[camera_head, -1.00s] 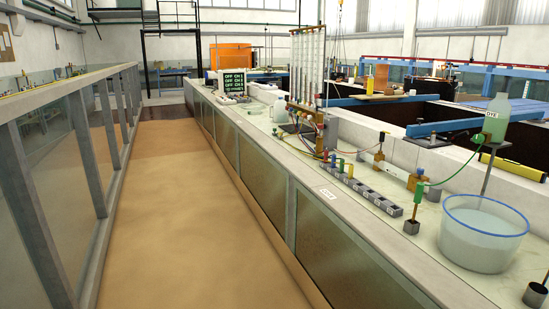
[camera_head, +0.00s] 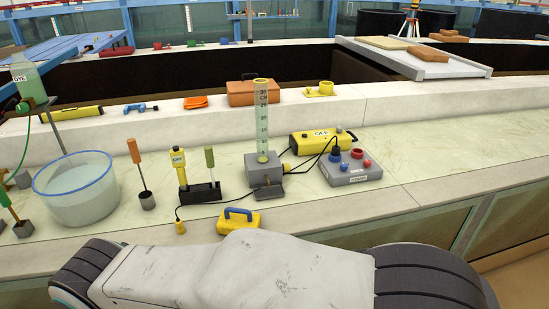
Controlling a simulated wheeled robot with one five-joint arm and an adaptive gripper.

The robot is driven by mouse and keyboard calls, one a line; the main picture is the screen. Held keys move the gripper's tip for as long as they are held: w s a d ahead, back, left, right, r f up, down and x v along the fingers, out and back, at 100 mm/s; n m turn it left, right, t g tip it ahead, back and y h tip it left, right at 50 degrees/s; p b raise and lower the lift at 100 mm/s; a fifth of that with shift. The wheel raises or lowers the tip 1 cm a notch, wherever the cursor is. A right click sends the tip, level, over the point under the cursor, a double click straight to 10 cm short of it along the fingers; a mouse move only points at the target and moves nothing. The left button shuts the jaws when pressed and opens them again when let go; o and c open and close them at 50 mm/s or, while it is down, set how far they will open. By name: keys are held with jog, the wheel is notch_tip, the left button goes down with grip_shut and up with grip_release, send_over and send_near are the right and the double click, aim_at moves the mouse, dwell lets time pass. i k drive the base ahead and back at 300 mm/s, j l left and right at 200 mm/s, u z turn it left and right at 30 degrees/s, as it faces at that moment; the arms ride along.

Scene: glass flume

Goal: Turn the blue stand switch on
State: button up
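A grey control box (camera_head: 350,170) stands on the pale bench top, right of centre. A large blue knob (camera_head: 335,155) is at its upper left, with a red knob (camera_head: 357,153) beside it. Smaller blue and red knobs show nearer its front edge. The label on its front is too small to read surely. I cannot tell which knob is the blue stand switch, or its setting. A black cable runs from the blue knob towards a yellow box (camera_head: 316,144) marked OFF. My gripper is not in view; white and black parts of my own body fill the bottom.
Left of the box are a graduated clear tube (camera_head: 262,120) on a grey block, a black holder (camera_head: 200,192) with upright tools, a blue-handled yellow block (camera_head: 239,219) and a water tub (camera_head: 75,190). Black cables lie between them. The bench right of the box is clear.

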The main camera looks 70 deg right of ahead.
aim_at(343, 166)
jog(key=z, duration=3.15)
